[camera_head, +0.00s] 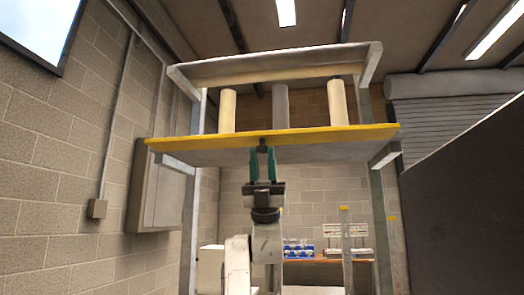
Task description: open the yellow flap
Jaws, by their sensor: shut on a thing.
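The yellow flap (340,133) is a wide panel with a yellow edge, seen from below in the head view. It spans the front of a tall frame, tilted slightly, with its grey underside showing. My gripper (263,150) points up at the flap's front edge, near its middle. The fingers partly hide the handle.
Several upright cylinders (227,110) stand behind the flap under a grey upper panel (280,62). Posts (380,215) flank the opening. A grey wall cabinet (157,190) is at left, a dark panel (470,210) at right. A shelf (325,261) with small boxes stands behind.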

